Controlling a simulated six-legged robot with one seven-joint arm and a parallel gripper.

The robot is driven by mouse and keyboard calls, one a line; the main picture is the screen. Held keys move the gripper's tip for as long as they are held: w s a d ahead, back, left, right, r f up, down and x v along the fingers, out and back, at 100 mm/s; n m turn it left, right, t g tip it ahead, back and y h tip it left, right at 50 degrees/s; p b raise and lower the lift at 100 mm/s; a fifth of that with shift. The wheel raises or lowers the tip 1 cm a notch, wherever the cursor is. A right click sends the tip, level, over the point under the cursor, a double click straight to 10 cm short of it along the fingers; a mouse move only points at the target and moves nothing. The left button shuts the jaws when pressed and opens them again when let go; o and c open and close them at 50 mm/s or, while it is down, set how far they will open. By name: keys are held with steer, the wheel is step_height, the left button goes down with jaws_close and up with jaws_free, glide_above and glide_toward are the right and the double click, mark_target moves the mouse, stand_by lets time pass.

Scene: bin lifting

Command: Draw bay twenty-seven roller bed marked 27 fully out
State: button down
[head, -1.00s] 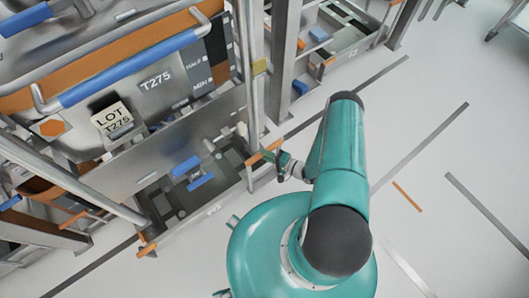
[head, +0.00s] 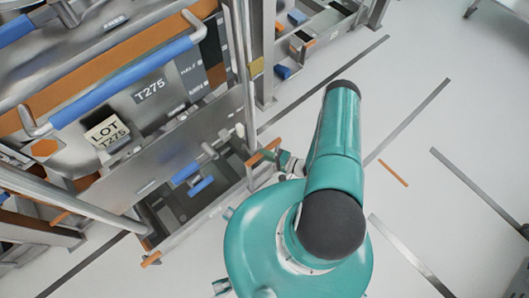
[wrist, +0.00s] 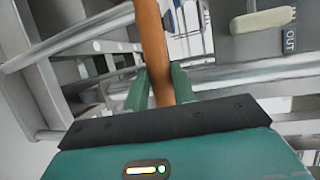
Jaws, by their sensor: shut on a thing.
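A low roller bed, its front rail (head: 205,222) grey metal, sticks out part way from under the rack at the lower left of the head view. A small label on its rail is too small to read. An orange handle (head: 262,153) is at its right front corner. Another orange handle (head: 151,259) is at its left front corner. My gripper (head: 281,160) is at the right handle. In the wrist view the green fingers of my gripper (wrist: 160,90) are shut on the orange handle (wrist: 156,45). The back of the bed is hidden under the rack.
A large bin with a T275 label (head: 150,90) and a blue bar handle (head: 122,82) stands above the bed. Blue pieces (head: 186,171) lie in the bed. Rack posts (head: 262,50) rise beside it. The pale floor (head: 430,110) at right is open, with tape strips.

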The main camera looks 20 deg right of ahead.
steer(key=shift+f, duration=0.35)
steer(key=c, duration=1.2)
jaws_free()
steer(key=shift+o, duration=0.2)
steer(key=shift+r, duration=0.1)
steer(key=shift+d, duration=0.1)
steer(key=v, duration=1.3)
steer(key=shift+s+d, duration=0.2)
steer(key=shift+s, duration=0.1)
steer(key=shift+r, duration=0.1)
